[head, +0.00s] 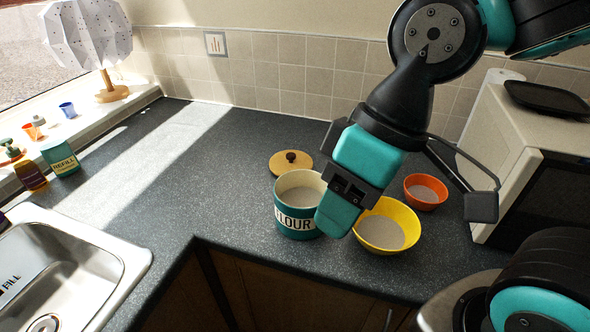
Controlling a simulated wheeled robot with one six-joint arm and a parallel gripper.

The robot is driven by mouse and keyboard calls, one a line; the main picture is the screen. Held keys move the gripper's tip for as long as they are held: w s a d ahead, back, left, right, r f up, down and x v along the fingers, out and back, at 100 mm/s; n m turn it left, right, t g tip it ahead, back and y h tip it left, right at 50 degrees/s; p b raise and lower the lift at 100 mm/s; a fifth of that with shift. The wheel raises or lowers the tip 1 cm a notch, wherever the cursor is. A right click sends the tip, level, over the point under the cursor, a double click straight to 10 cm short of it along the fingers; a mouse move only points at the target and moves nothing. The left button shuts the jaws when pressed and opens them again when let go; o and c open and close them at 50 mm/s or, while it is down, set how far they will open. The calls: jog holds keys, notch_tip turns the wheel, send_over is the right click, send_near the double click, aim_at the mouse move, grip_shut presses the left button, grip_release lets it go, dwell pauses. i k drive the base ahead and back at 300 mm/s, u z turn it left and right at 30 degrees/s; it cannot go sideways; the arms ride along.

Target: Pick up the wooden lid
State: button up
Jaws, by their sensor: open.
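The wooden lid (283,166) is a round, light tan disc with a dark brown knob. It lies on the dark worktop just behind the teal flour canister (297,222), and none of it appears hidden by my arm. The canister stands uncovered and holds a pale powder. My gripper (347,196) is open and has nothing visible between its teal fingers. It hangs to the right of the lid and nearer the camera, covering part of the canister's right side and the left edge of the yellow bowl.
The yellow bowl (384,231) and an orange bowl (425,191) stand right of the canister. A microwave (500,130) stands farther right. The sink (75,265) is at lower left. The worktop left of the lid is clear.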

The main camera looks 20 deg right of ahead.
aim_at(284, 161)
jog(key=k, duration=1.3)
jog(key=u, duration=0.65)
jog(key=i, duration=1.7)
jog(key=z, duration=0.35)
